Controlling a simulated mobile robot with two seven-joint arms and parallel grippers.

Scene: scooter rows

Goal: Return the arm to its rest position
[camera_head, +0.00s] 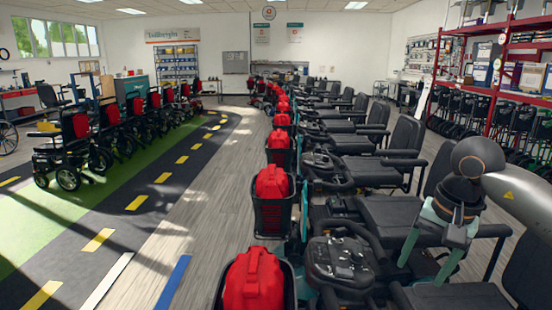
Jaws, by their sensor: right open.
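My right arm (520,205) comes in from the right edge, light grey with a dark joint. My right gripper (421,274) has teal fingers pointing down and spread apart, with nothing seen between them. It shows in front of the nearest mobility scooters, over a dark seat (450,297). I cannot tell whether the fingertips touch the seat. My left gripper is not in view.
A row of scooters with dark seats (366,142) runs away from me, with red containers (272,182) in black baskets. To the left lie grey floor (215,195) and a marked track (110,205). Wheelchairs (75,150) line the track. Red shelving (492,80) stands right.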

